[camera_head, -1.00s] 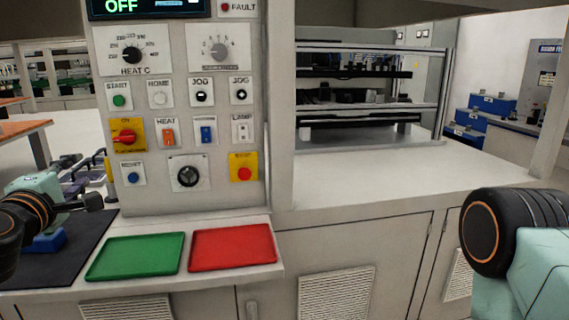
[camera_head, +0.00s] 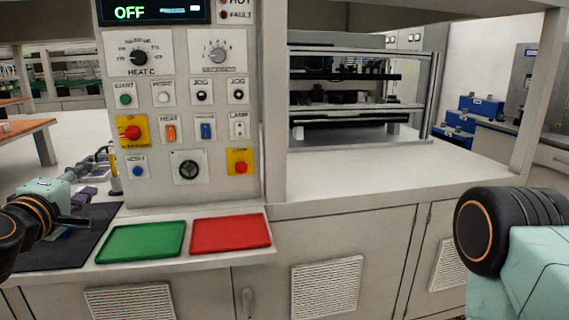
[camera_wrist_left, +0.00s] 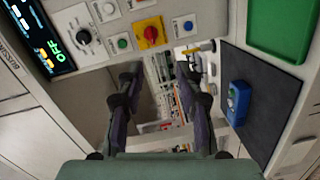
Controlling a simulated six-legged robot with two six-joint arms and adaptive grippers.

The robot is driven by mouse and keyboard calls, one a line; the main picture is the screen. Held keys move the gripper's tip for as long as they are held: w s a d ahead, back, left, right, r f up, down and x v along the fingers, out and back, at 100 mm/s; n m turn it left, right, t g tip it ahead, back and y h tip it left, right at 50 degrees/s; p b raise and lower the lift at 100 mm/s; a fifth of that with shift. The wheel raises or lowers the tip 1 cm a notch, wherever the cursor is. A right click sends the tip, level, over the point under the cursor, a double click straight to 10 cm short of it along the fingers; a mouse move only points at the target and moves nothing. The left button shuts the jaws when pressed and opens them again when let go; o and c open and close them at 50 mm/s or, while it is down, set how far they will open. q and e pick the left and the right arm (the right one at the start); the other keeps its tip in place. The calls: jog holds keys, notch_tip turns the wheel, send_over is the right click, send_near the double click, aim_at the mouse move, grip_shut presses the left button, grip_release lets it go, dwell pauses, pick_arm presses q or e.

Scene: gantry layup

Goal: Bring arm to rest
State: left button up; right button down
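My left arm comes in at the left of the head view, and its gripper (camera_head: 80,218) is over the black mat (camera_head: 88,245) beside the control panel. In the left wrist view, the two fingers of my left gripper (camera_wrist_left: 157,85) stand apart with nothing between them. A blue box (camera_wrist_left: 237,102) lies on the black mat (camera_wrist_left: 262,75) to the right of the fingers, apart from them. In the head view the arm mostly hides this box. My right arm (camera_head: 515,240) shows only as a black joint and a pale green link at the right edge; its gripper is out of the picture.
The control panel (camera_head: 183,185) stands upright, its display reading OFF. A green tray (camera_head: 140,241) and a red tray (camera_head: 230,234) lie empty on the ledge before it. The white bench top (camera_head: 390,175) to the right is clear in front of a metal-framed rack (camera_head: 360,95).

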pick_arm(q)
jog(key=s+d+f+m+g+h, duration=0.1)
jog(key=s+d+f+m+g, duration=0.25)
jog(key=f, duration=0.55)
jog(key=s+d+f+m+g+h, duration=0.1)
jog(key=s+d+f+m+g, duration=0.2)
jog(key=f, duration=0.7)
jog(key=s+d+f+m+g+h, duration=0.15)
jog(key=s+d+f+m, duration=0.3)
jog(key=f, duration=0.45)
jog(key=s+d+f+m+g+b, duration=0.1)
jog(key=s+d+f+m+g, duration=0.1)
jog(key=s+f, duration=0.7)
jog(key=s+d+f+m+g, duration=0.2)
jog(key=s+f+g, duration=0.5)
jog(key=s, duration=0.9)
notch_tip(320, 180, down, 2)
jog(key=shift+d+f+m+y+b, duration=0.15)
jog(key=shift+m+y+b, duration=0.3)
jog(key=shift+m, duration=0.45)
jog(key=shift+d, duration=0.1)
